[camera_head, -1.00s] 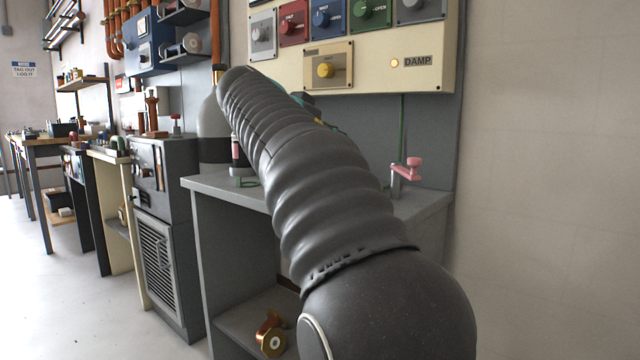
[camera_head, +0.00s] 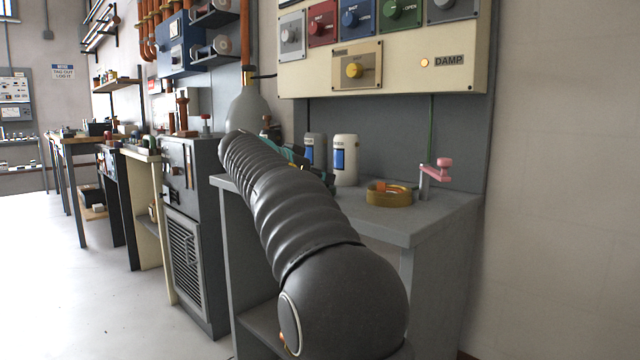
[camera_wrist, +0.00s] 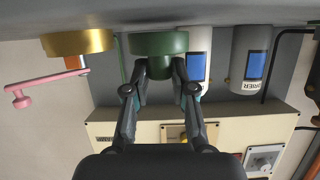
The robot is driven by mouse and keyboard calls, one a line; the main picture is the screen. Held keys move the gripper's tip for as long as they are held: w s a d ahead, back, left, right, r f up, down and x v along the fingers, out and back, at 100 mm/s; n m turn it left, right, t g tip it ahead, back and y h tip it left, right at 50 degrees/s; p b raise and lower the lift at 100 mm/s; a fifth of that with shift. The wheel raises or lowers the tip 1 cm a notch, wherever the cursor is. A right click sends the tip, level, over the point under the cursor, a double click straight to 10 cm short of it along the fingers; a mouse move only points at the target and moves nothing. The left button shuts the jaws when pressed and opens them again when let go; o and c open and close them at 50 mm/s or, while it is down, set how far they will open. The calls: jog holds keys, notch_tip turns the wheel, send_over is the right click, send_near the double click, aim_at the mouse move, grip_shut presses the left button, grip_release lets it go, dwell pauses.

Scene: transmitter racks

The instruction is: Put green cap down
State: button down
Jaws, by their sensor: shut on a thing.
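The green cap (camera_wrist: 158,43) is a wide, dark green disc with a narrower stub, seen in the wrist view, which is upside down. My gripper (camera_wrist: 160,67) is shut on the stub, with one finger on each side. The disc faces the grey bench top (camera_head: 425,219) and is very close to it; I cannot tell whether they touch. In the head view my arm hides the cap and most of the gripper.
A gold ring-shaped part (camera_head: 389,194) sits on the bench beside a pink-handled crank (camera_head: 436,171). A cream control panel (camera_head: 400,75) overhangs the bench.

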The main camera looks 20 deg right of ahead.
jog(key=shift+f, duration=0.3)
jog(key=shift+f, duration=0.25)
jog(key=c, duration=1)
grip_release()
jog(key=shift+o, duration=0.2)
jog(key=shift+r, duration=0.1)
jog(key=shift+r, duration=0.15)
jog(key=shift+a+r, duration=0.1)
jog(key=shift+a, duration=0.1)
jog(key=v, duration=1.1)
jog(key=shift+s+a, duration=0.25)
